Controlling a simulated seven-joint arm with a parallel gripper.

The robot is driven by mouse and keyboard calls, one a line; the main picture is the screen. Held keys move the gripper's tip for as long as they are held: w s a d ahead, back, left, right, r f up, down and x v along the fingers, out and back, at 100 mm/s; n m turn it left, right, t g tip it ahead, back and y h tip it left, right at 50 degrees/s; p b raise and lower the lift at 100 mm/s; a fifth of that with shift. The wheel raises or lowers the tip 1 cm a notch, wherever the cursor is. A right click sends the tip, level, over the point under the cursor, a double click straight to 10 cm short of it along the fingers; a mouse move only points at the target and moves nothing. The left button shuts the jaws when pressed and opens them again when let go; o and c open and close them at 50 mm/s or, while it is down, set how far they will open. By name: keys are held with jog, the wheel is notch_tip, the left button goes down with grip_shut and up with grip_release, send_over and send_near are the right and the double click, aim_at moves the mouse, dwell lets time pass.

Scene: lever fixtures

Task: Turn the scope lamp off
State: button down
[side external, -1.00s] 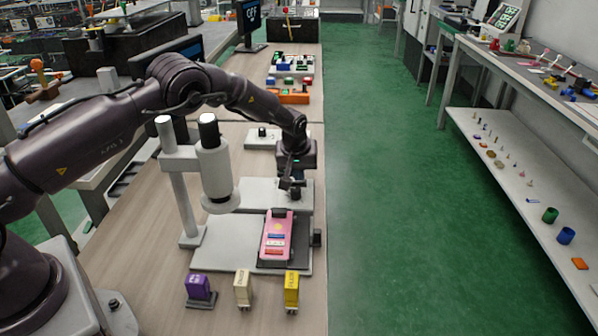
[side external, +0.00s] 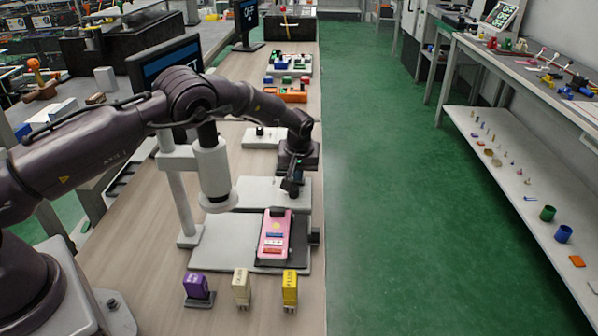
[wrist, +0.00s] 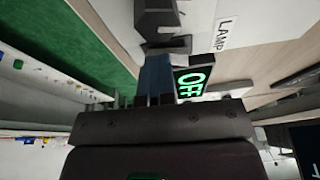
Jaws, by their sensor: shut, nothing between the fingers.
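The scope (side external: 212,168) stands on the bench in the side view, its white head above a pale base plate (side external: 205,250). A pink device (side external: 275,235) lies on that plate. Behind it is a pale fixture plate (side external: 252,193). My gripper (side external: 294,192) is low over the right part of this plate. In the wrist view my gripper (wrist: 155,78) is shut and empty, beside a dark lever part (wrist: 157,18). A LAMP label (wrist: 226,32) and a small display (wrist: 194,82) reading OFF in green are next to it. Contact with the lever cannot be told.
A low switch fixture (side external: 262,137) and colored trays (side external: 288,95) are farther back. The green floor (side external: 390,220) to the right is clear.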

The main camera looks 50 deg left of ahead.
jog(key=shift+s+a+f, duration=0.35)
jog(key=shift+s+a, duration=0.3)
jog(key=shift+r, duration=0.3)
jog(key=w+v, duration=0.2)
jog(key=v, duration=1.2)
jog(key=shift+d, duration=0.35)
jog(key=shift+w+r, duration=0.1)
jog(key=shift+r, duration=0.05)
